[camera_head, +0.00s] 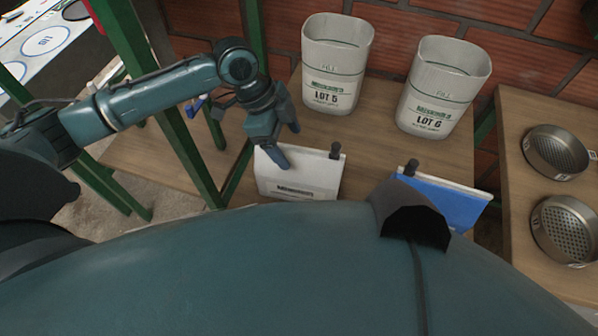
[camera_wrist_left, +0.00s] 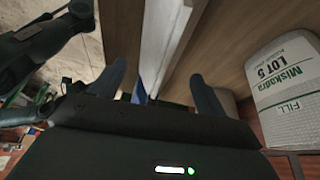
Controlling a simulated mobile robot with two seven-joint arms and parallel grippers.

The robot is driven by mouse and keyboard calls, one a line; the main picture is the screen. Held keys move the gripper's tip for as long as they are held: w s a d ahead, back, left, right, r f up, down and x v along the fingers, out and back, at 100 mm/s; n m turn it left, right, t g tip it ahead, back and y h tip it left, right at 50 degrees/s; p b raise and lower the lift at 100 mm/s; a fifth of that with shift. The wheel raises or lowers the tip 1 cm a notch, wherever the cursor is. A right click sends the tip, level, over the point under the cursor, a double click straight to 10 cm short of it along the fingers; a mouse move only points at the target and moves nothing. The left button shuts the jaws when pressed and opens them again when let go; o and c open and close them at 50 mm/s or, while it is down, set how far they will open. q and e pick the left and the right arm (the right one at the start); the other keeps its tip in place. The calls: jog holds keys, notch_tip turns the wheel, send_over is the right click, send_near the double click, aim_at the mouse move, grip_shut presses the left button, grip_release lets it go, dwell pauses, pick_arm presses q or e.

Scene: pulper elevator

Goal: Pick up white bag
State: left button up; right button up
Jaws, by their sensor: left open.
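The white bag (camera_head: 299,176) stands upright on the wooden table, with dark lettering on its front and a dark clip at its top right corner. My left gripper (camera_head: 286,143) is over the bag's top left part, with one finger in front of it. In the left wrist view the open fingers (camera_wrist_left: 158,74) point towards the white bag (camera_wrist_left: 160,35), whose narrow edge lies between them. I cannot tell whether either finger touches it. My right gripper is not in view.
A blue bag (camera_head: 446,203) with a similar clip stands to the right. White containers marked LOT 5 (camera_head: 335,65) and LOT 6 (camera_head: 442,88) stand behind. Green frame posts (camera_head: 180,125) rise left of the bag. Metal sieves (camera_head: 557,153) lie on the right table.

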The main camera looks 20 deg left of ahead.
pick_arm(q)
jog(key=x, duration=0.4)
jog(key=shift+w+d+p, duration=0.15)
jog(key=shift+d+p, duration=0.2)
jog(key=shift+d+f, duration=0.2)
jog(key=shift+f, duration=0.35)
jog(key=shift+c, duration=0.4)
jog(key=shift+r, duration=0.1)
grip_shut()
